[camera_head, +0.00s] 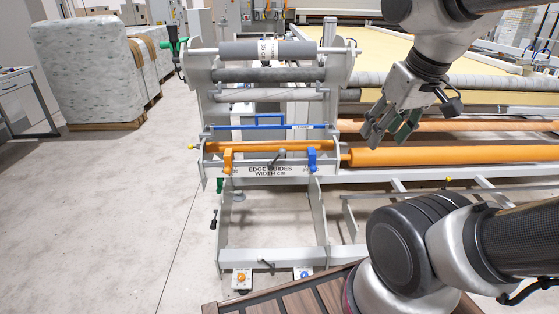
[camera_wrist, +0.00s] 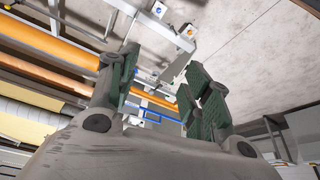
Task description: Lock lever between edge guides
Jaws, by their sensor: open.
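The lock lever (camera_head: 279,154) is small and dark, with a rounded knob. It sits on the rail above the label "EDGE GUIDES WIDTH cm", between the orange edge guide (camera_head: 227,160) and the blue edge guide (camera_head: 312,157). My gripper (camera_head: 386,138) is to the right of the blue guide and higher in the picture, in front of the long rollers. Its green-padded fingers (camera_wrist: 163,85) are apart with nothing between them. The lever cannot be made out in the wrist view.
An orange roller (camera_head: 450,155) runs right from the frame. A blue bar (camera_head: 265,127) crosses above the guides. A second dark lever (camera_head: 266,263) is on the lower crossbar, above two button boxes (camera_head: 241,279). The floor at left (camera_head: 110,220) is clear; wrapped bales (camera_head: 85,70) stand behind.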

